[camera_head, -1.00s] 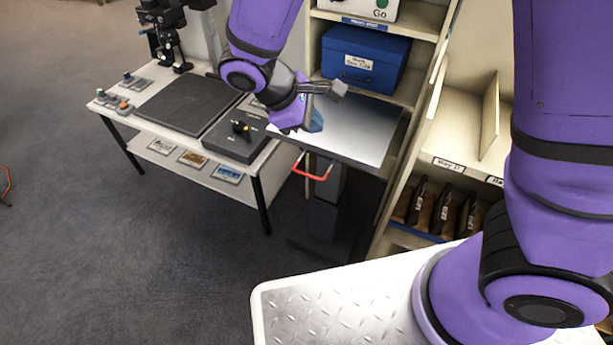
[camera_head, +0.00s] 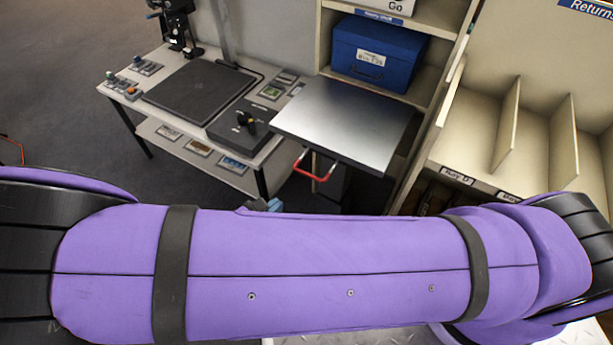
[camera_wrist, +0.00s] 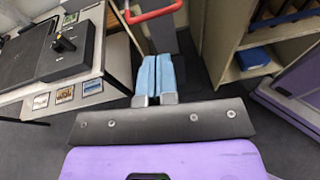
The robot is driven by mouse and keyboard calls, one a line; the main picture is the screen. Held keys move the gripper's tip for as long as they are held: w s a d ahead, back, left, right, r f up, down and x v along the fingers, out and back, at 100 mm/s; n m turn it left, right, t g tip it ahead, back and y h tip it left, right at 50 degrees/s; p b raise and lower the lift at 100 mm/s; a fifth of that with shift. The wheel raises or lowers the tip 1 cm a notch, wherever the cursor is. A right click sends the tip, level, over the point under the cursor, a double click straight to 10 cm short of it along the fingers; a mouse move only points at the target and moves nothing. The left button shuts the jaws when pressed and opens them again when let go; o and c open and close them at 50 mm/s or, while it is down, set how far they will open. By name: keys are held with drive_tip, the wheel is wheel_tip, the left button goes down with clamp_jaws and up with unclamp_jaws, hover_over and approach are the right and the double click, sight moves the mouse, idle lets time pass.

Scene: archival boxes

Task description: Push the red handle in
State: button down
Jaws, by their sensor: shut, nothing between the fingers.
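My gripper (camera_wrist: 155,60) has two blue fingers that lie side by side, shut and empty. In the head view only a bit of my gripper (camera_head: 265,204) shows over my purple arm, in front of the handle and to its left. The rest of it is hidden by my arm.
A table (camera_head: 185,128) with a black pad (camera_head: 198,84) and a black box with a knob (camera_head: 240,126) stands left of the shelf. A blue box (camera_head: 375,52) sits above it. An open divided rack (camera_head: 520,140) stands at the right.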

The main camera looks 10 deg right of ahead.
drive_tip(key=w+d+f, duration=0.2)
drive_tip(key=w+d, duration=0.2)
drive_tip(key=w, duration=0.1)
drive_tip(key=w+d+f+n+t, duration=0.1)
drive_tip(key=w+d+f, duration=0.2)
drive_tip(key=w+d, duration=0.1)
drive_tip(key=shift+w+d+n, duration=0.15)
drive_tip(key=shift+w+n, duration=0.15)
drive_tip(key=shift+w, duration=0.45)
drive_tip(key=x, duration=0.2)
drive_tip(key=r+x, duration=0.1)
drive_tip(key=x, duration=0.2)
drive_tip(key=shift+w+r, duration=0.1)
drive_tip(key=shift+w, duration=0.2)
drive_tip(key=shift+d, duration=0.15)
